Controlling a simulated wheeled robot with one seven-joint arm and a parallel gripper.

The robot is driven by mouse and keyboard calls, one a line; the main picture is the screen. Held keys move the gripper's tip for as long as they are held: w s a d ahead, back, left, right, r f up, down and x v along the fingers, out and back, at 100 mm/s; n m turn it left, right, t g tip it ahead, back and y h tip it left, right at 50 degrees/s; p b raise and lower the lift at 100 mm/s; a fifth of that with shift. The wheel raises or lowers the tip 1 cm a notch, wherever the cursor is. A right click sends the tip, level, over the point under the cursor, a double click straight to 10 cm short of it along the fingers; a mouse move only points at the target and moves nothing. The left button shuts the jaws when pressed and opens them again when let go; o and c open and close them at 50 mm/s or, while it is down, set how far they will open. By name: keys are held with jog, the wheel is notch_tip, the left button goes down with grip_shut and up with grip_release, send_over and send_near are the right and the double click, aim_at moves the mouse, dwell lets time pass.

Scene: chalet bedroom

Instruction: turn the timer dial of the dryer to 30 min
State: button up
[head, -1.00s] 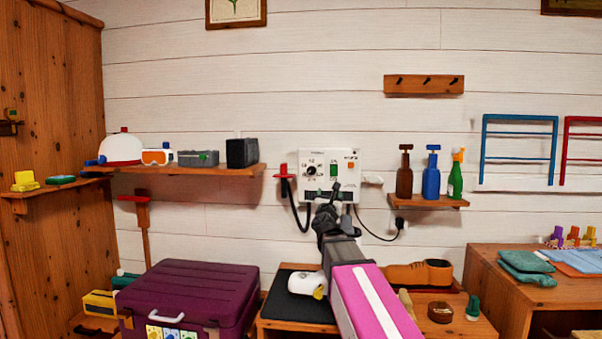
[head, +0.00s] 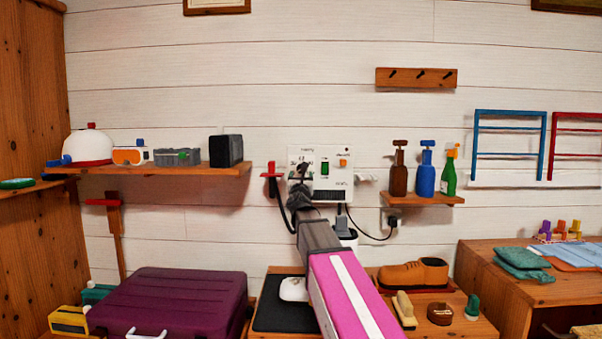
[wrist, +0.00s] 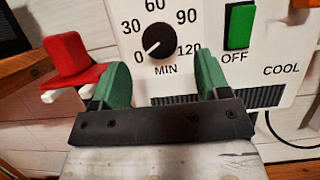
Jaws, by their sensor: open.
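The dryer (head: 338,178) is a white box on the plank wall. Its black timer dial (wrist: 159,40) shows in the wrist view, with marks 0, 30, 60, 90 and 120 around it and MIN below. The dial's white pointer line is aimed down-left, near 0. My gripper (wrist: 162,75) is open, its two green fingers spread left and right just below the dial in the picture, with nothing between them. I cannot tell whether they touch the panel. In the head view my gripper (head: 300,183) covers most of the dial area.
A green OFF switch (wrist: 239,27) is right of the dial. A red holder (wrist: 70,58) stands close left of my left finger. A shelf with bottles (head: 420,198) is to the right, a long shelf (head: 190,170) to the left. A purple case (head: 175,300) lies below.

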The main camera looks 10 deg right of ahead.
aim_at(300, 170)
jog(key=x, duration=0.4)
jog(key=shift+w+r, duration=0.1)
jog(key=shift+w, duration=0.15)
jog(key=c, duration=0.9)
jog(key=shift+m+h, duration=0.4)
jog(key=shift+m, duration=0.1)
jog(key=m+g+h, duration=0.1)
jog(key=m, duration=0.3)
jog(key=m+g+h, duration=0.1)
jog(key=m+h, duration=0.1)
jog(key=m, duration=0.2)
jog(key=shift+a+h, duration=0.15)
jog(key=shift+h, duration=0.15)
jog(key=m+g+h, duration=0.1)
jog(key=m, duration=0.2)
jog(key=m+g+h, duration=0.1)
jog(key=m, duration=0.3)
jog(key=shift+a+r+g, duration=0.1)
jog(key=shift+r+g, duration=0.05)
jog(key=shift+g, duration=0.15)
